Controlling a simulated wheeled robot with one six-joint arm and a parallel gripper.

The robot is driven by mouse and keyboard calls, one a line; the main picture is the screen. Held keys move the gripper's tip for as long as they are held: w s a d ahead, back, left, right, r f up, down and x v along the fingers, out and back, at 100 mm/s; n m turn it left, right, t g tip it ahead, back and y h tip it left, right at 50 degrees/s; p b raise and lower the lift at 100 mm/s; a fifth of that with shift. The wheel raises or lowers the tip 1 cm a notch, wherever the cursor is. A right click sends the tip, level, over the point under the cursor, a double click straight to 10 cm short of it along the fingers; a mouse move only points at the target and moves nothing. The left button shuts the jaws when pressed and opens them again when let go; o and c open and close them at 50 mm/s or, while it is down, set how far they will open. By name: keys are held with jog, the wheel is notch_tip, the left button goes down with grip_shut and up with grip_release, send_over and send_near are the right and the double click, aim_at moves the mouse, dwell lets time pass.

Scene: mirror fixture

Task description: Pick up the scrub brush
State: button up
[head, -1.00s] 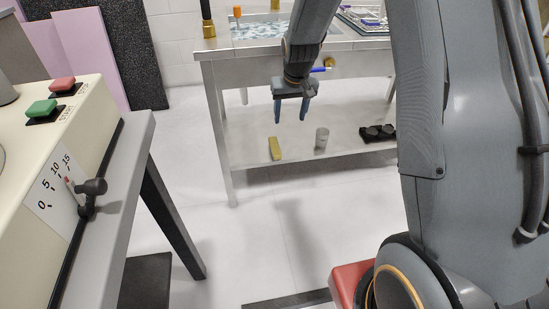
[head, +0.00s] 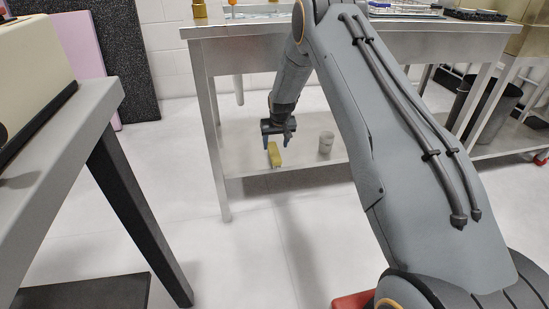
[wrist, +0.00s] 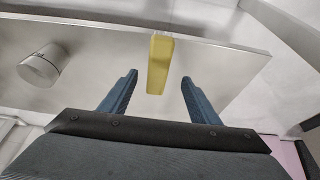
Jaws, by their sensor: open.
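The scrub brush, a yellow block (head: 275,155), lies on the metal table's lower shelf near its front edge. In the wrist view the brush (wrist: 159,66) lies lengthwise in line with the gap between my fingers, with a pale strip at its far end. My gripper (head: 278,140) is open, with its two blue fingers pointing down just above and behind the brush. The fingers stand on either side of the brush in the wrist view, with clear space on both sides. I cannot tell how far above the shelf the fingertips are.
A grey cylindrical cup (head: 326,143) stands on the shelf to the right of the brush. The table top (head: 240,30) is above my gripper and a table leg (head: 216,160) is to its left. A grey bench (head: 60,135) stands at the left. The floor between is clear.

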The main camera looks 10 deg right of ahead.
aim_at(274, 151)
jog(key=b+x, duration=0.1)
jog(key=x, duration=0.2)
jog(key=shift+w+f, duration=0.3)
jog(key=shift+w+b+x, duration=0.2)
jog(key=shift+b+x, duration=0.55)
jog(key=shift+x, duration=0.65)
jog(key=shift+w+b+x, duration=0.15)
jog(key=shift+b+x, duration=0.6)
jog(key=shift+x, duration=0.6)
jog(key=shift+d+r, duration=0.15)
jog(key=shift+r, duration=0.05)
jog(key=c, duration=1.2)
